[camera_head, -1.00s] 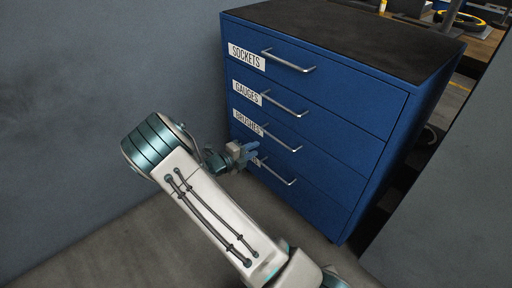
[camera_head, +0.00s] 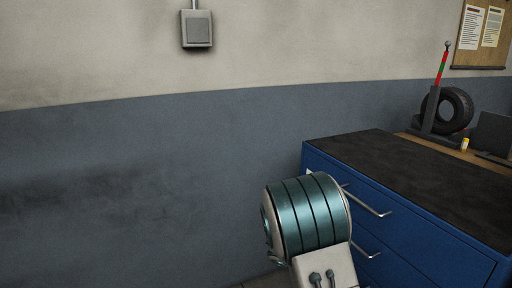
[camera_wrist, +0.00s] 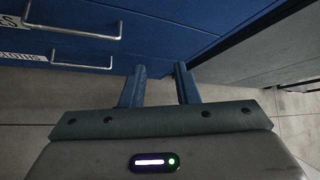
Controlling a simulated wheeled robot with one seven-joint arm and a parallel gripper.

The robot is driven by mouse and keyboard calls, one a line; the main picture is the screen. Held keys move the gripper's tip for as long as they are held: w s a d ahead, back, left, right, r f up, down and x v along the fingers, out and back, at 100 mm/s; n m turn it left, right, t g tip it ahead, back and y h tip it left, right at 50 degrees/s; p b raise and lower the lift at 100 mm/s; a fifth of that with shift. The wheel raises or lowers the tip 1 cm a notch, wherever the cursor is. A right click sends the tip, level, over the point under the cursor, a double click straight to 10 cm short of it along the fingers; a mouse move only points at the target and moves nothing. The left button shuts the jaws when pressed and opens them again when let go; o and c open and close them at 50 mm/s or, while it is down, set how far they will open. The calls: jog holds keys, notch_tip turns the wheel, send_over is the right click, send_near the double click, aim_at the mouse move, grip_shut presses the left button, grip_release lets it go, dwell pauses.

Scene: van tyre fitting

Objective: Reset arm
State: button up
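My gripper (camera_wrist: 160,86) shows in the wrist view with its two blue fingers apart and nothing between them. It is in front of the lower part of the blue drawer cabinet, whose front (camera_wrist: 190,25) fills the upper part of that view. In the head view my arm's teal-banded joint stands in front of the cabinet's (camera_head: 440,230) left edge, and my gripper is out of sight there.
Two bar handles (camera_wrist: 75,32) and part of the floor (camera_wrist: 225,115) show in the wrist view. In the head view, a tyre (camera_head: 461,110) stands on a bench behind the cabinet. A grey wall box (camera_head: 197,29) hangs on the wall.

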jog(key=s+a+r+m+y+p, duration=0.3)
jog(key=s+r+m+p, duration=0.2)
jog(key=s+r+m, duration=0.2)
jog(key=s+a+r+m+t+y+p, duration=0.1)
jog(key=s+a+r+m+y+p, duration=0.1)
jog(key=s+r+m+y+p, duration=0.2)
jog(key=s+a+r+m+t+y+p, duration=0.1)
jog(key=s+a+r+m+y+p, duration=0.2)
jog(key=s+r+m+p, duration=0.3)
jog(key=s+r+m, duration=0.4)
jog(key=r+m, duration=0.5)
jog(key=r, duration=0.3)
jog(key=shift+a+r+y, duration=0.15)
jog(key=shift+a+y, duration=0.15)
jog(key=shift+s+a, duration=0.1)
jog(key=shift+a, duration=0.05)
